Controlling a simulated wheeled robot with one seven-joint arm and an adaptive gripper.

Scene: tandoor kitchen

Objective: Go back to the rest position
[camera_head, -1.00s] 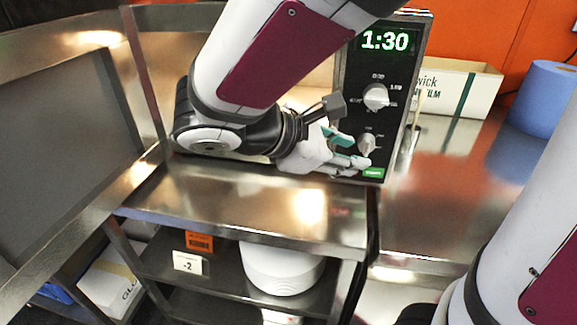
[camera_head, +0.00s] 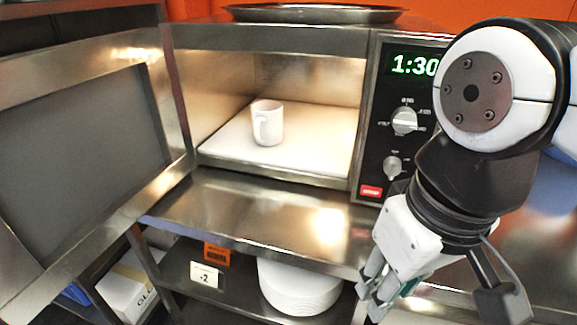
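My gripper (camera_head: 372,298) hangs at the lower right, in front of the steel counter's edge and below the microwave's control panel. Its fingers point down and left, and it is clear of the microwave. Whether the fingers are apart or together is hard to make out; no object shows in them. The microwave (camera_head: 330,182) stands on the counter with its door (camera_head: 85,150) swung wide open to the left. A white mug (camera_head: 268,124) stands upright inside on the pale floor of the cavity.
The panel display (camera_head: 414,65) reads 1:30, and a small button (camera_head: 371,191) glows red. A metal tray (camera_head: 315,13) lies on top of the microwave. Below the counter (camera_head: 260,208), a shelf holds a stack of white plates (camera_head: 300,288). The counter before the cavity is bare.

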